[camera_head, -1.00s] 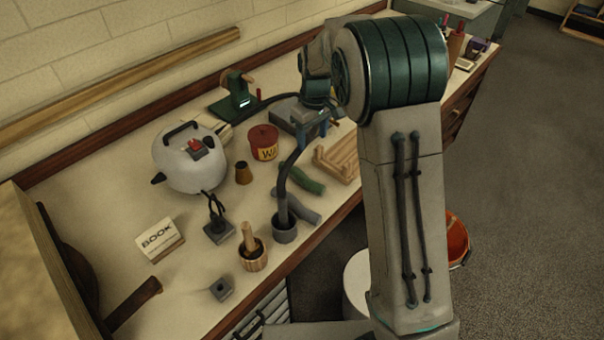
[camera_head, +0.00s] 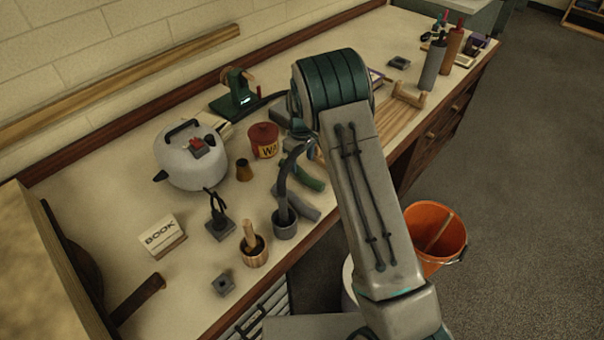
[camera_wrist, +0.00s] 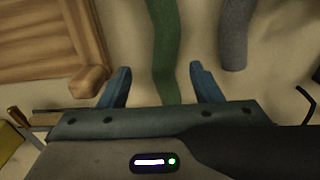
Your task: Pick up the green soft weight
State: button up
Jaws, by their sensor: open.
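The green soft weight (camera_head: 309,179), a bent green tube, lies on the bench beside a grey one, partly hidden by a dark curved stem in the head view. In the wrist view the green weight (camera_wrist: 165,40) runs from the top edge down between my two blue fingers, with its near end behind the gripper body. My gripper (camera_wrist: 159,74) is open, with a finger on each side of the weight and a gap on both sides. I cannot tell how far above the bench the fingertips are. In the head view my arm mostly hides the gripper.
A grey soft weight (camera_wrist: 234,35) lies to the right in the wrist view. A wooden rack (camera_wrist: 45,40) is at the left. In the head view, a dark pot (camera_head: 285,229), red tin (camera_head: 263,140) and white kettle (camera_head: 188,160) stand nearby. An orange bucket (camera_head: 425,220) is on the floor.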

aim_at(301, 171)
jog(key=f, duration=0.2)
jog(key=s+f+p, duration=0.1)
jog(key=shift+a+f, duration=0.1)
jog(key=shift+f, duration=0.25)
jog(key=shift+w+f, duration=0.1)
jog(key=shift+f, duration=0.5)
jog(key=shift+r, duration=0.1)
grip_shut()
